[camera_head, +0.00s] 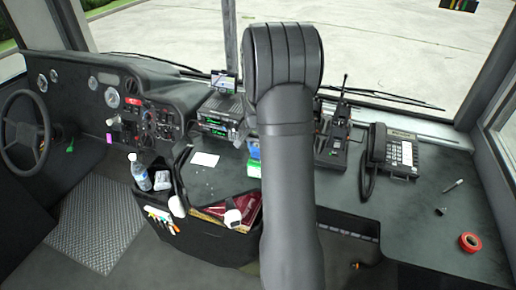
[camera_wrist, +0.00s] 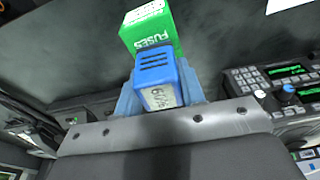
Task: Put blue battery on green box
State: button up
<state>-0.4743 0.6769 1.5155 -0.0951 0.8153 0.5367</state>
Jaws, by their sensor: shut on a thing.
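My gripper (camera_wrist: 159,88) shows in the wrist view, with its light-blue fingers shut on the blue battery (camera_wrist: 156,70). The battery has dark slots and a grey display panel. The green box (camera_wrist: 148,34), marked FUSES, is right beyond the battery in the wrist view, and the battery overlaps its near part. I cannot tell whether battery and box touch. In the head view my arm hides the gripper, and a small blue and green patch (camera_head: 253,150) shows at the arm's left edge.
The radio unit (camera_head: 215,118) stands left of my arm; its keypad and green displays (camera_wrist: 285,82) are right of the gripper in the wrist view. A white card (camera_head: 205,159) lies on the dark console. A desk phone (camera_head: 396,152) and red tape roll (camera_head: 469,242) are to the right.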

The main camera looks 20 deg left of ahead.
jog(key=shift+f, duration=0.15)
jog(key=o, duration=1.1)
jog(key=r, duration=0.4)
jog(key=s+r, duration=0.1)
jog(key=r, duration=0.7)
jog(key=shift+s+r, duration=0.15)
jog(key=shift+s, duration=0.25)
